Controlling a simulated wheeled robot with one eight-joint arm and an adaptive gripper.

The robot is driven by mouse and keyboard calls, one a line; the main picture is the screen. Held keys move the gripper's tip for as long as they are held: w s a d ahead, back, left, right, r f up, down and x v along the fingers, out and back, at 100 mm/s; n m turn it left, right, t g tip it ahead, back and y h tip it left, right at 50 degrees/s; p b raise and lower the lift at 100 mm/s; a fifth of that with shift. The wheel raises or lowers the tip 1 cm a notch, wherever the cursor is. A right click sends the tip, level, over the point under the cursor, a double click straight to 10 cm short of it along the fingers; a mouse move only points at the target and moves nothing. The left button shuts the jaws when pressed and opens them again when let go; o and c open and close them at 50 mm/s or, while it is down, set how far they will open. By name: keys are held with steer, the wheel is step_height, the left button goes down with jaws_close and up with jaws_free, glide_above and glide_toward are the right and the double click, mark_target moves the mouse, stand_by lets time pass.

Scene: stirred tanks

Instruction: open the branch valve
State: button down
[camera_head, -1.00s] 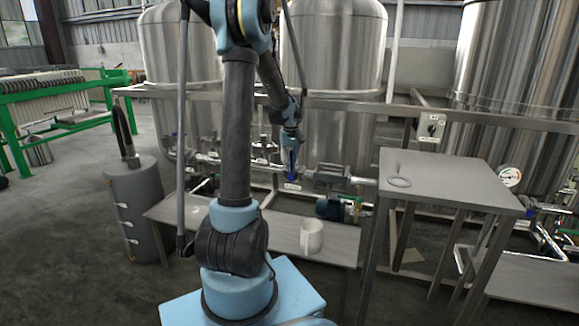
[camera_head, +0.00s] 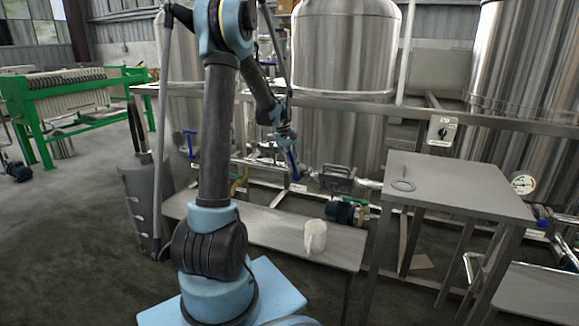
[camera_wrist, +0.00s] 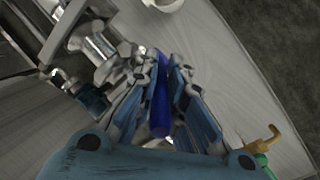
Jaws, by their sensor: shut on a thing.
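The branch valve's blue lever handle (camera_head: 295,173) shows in the head view on the pipework in front of the middle tank, just above a small white label (camera_head: 298,188). My gripper (camera_head: 291,158) is over it, at the end of my downward-reaching arm. In the wrist view the blue handle (camera_wrist: 160,108) lies between the two fingers of my gripper (camera_wrist: 168,80), which are shut on it. The valve body cannot be made out clearly behind the fingers. How far the valve is turned cannot be told.
A white mug (camera_head: 315,236) stands on a low bench (camera_head: 265,228) below the pipes. A taller metal table (camera_head: 450,185) is to the right, with a switch box (camera_head: 441,131) behind it. A second blue handle (camera_head: 190,142) shows at the left.

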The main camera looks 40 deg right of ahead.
steer(key=c, duration=1.6)
jaws_free()
steer(key=shift+w, duration=0.1)
steer(key=shift+r, duration=0.1)
steer(key=v, duration=1.1)
steer(key=shift+r, duration=0.35)
steer(key=shift+a, duration=0.15)
